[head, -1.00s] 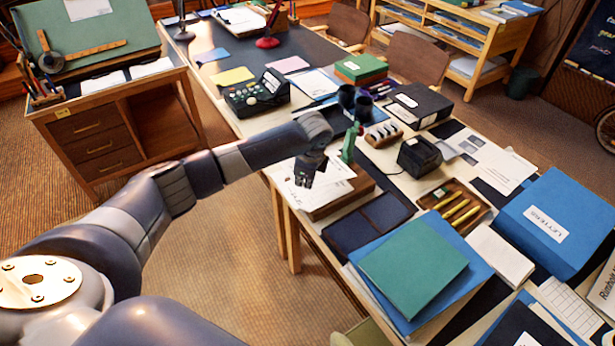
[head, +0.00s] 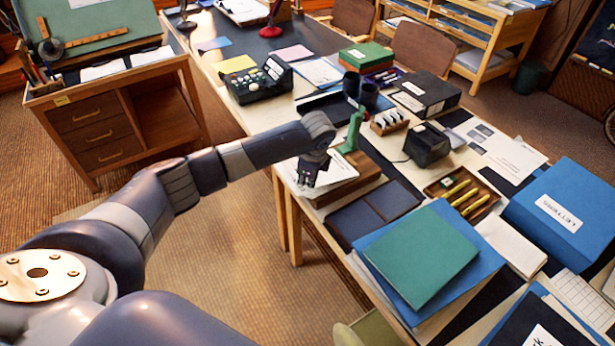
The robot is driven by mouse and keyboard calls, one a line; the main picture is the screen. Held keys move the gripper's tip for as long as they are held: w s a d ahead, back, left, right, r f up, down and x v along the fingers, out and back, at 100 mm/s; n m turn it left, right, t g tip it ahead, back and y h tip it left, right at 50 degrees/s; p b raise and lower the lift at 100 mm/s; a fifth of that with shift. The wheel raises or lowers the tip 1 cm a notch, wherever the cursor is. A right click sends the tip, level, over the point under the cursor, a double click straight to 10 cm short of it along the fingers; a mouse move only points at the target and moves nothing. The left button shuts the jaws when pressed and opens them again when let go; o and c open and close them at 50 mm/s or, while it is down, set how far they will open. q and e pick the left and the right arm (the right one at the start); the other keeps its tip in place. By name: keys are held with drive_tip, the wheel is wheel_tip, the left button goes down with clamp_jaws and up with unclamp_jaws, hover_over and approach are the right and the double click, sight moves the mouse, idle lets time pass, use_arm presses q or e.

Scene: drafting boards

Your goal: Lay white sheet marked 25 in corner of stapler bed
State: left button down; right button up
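A green stapler (head: 354,134) stands on a wooden bed (head: 348,189) at the table's near left edge. White paper (head: 341,170) lies on or just above this bed. More white paper shows left of my gripper, and I cannot tell whether it is the same sheet. No number 25 can be read. My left gripper (head: 309,181) points down at the paper's left side, left of the stapler. Its fingertips are small and dark, and I cannot tell whether they grip the paper. My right gripper is not in view.
A dark blue folder (head: 374,213) and a green book (head: 420,255) lie in front of the bed. A phone-like device (head: 262,83) stands farther back. The table is crowded.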

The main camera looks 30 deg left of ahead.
use_arm(q)
drive_tip(key=c, duration=1.7)
unclamp_jaws()
drive_tip(key=v, duration=1.2)
drive_tip(key=shift+f, duration=0.1)
